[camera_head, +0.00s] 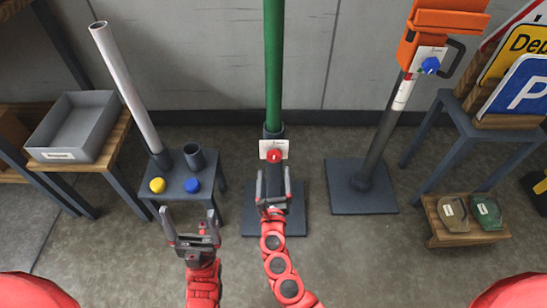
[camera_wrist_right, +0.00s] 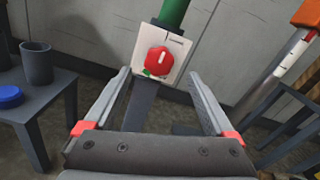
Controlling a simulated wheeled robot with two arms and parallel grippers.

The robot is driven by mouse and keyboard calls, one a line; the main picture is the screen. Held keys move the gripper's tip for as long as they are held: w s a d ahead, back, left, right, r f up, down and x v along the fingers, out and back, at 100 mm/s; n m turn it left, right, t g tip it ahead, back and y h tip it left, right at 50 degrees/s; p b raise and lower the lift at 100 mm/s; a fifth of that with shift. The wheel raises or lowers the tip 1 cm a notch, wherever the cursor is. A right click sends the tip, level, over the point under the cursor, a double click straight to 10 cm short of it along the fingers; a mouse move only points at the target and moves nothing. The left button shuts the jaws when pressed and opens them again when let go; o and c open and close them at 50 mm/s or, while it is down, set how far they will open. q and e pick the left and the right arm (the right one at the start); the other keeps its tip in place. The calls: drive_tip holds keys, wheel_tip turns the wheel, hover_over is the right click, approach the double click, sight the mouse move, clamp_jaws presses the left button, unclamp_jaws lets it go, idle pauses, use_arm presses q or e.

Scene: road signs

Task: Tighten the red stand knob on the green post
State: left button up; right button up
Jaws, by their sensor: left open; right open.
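The red stand knob (camera_head: 274,157) sits on a white plate (camera_head: 267,146) at the foot of the green post (camera_head: 273,62). In the right wrist view the red knob (camera_wrist_right: 158,60) has a white line on it, close to upright, and a small green patch shows at its lower left edge. My right gripper (camera_head: 273,184) is open just below the knob in the head view. In the wrist view its two fingers (camera_wrist_right: 160,98) stand apart below and either side of the knob, not touching it. My left gripper (camera_head: 190,225) is open and empty, further left.
A small table (camera_head: 178,210) at left holds a yellow knob (camera_head: 157,185), a blue knob (camera_head: 193,185), a dark cup (camera_head: 195,157) and a leaning grey pole (camera_head: 125,85). An orange-topped stand (camera_head: 362,199) is at right. A low wooden stool (camera_head: 440,235) holds two bags.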

sight(273, 159)
drive_tip(key=w+b, duration=0.1)
drive_tip(key=w, duration=0.7)
drive_tip(key=shift+w+b, duration=0.15)
drive_tip(key=shift+b, duration=0.25)
drive_tip(key=c, duration=1.4)
